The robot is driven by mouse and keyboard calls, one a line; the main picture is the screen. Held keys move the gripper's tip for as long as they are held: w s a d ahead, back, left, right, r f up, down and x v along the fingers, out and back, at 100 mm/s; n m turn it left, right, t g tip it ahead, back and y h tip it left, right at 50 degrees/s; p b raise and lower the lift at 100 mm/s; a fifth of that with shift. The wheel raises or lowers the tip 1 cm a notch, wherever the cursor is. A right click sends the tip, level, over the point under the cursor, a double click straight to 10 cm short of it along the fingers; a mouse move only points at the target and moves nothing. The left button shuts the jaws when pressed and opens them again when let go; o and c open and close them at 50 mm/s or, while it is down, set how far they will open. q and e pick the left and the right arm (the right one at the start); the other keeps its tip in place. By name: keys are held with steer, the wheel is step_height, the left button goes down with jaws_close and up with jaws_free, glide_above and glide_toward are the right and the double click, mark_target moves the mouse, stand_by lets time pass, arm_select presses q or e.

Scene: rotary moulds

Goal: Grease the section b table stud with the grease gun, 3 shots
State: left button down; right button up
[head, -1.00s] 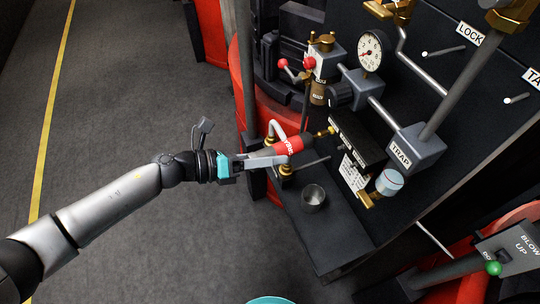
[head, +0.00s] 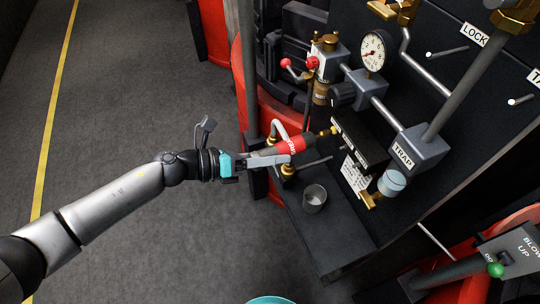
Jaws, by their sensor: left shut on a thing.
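The grease gun (head: 290,146) is a dark and red cylinder with a brass tip. My left gripper (head: 284,158) is shut on the grease gun and holds it tilted, its tip pointing up and right. The brass end (head: 333,131) is close to a brass fitting by the black block on the panel; I cannot tell whether they touch. I cannot make out a label naming section b, and the stud itself is not clearly seen. My right gripper is not in view.
A small metal cup (head: 314,197) stands on the dark shelf (head: 325,238). A pressure gauge (head: 374,52), a grey TRAP box (head: 408,154), a red-knobbed valve (head: 312,62) and pipes crowd the panel. The grey floor (head: 130,110) at left is clear.

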arm_select(q)
steer(key=shift+s+a+r, duration=0.1)
steer(key=shift+a, duration=0.3)
steer(key=shift+s+a, duration=0.15)
steer(key=shift+a, duration=0.4)
steer(key=shift+s+a+b, duration=0.25)
steer(key=shift+s+a, duration=0.05)
steer(key=shift+a, duration=0.65)
steer(key=shift+s+a+b, duration=0.3)
steer(key=shift+s+a, duration=0.05)
steer(key=shift+a, duration=0.55)
steer(key=shift+s+a+b, duration=0.25)
steer(key=shift+s+a, duration=0.05)
steer(key=shift+a, duration=0.65)
